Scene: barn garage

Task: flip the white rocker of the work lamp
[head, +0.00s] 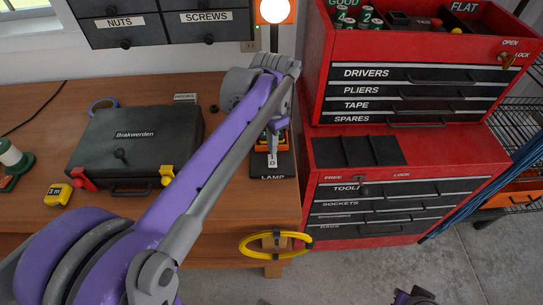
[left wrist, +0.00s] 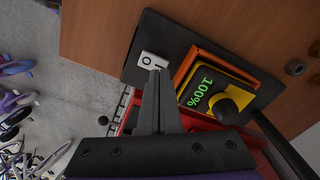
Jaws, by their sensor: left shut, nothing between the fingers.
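The work lamp stands near the right end of the wooden bench, its black base (head: 284,166) marked LAMP. Its round white head (head: 273,11) glows in an orange frame. The white rocker (left wrist: 153,61) shows a round mark and a bar in the left wrist view; its lower end also shows in the head view (head: 272,160). Beside it, an orange and yellow unit has a green 100% display (left wrist: 200,91). My left gripper (left wrist: 155,74) is shut and empty, its tips right at the rocker's edge. I cannot tell whether they touch it.
A dark case (head: 135,143) lies left of my left arm, with a yellow tape measure (head: 58,195) near it. A red tool chest (head: 395,205) stands right of the bench. A yellow hose coil (head: 275,245) hangs at the bench front.

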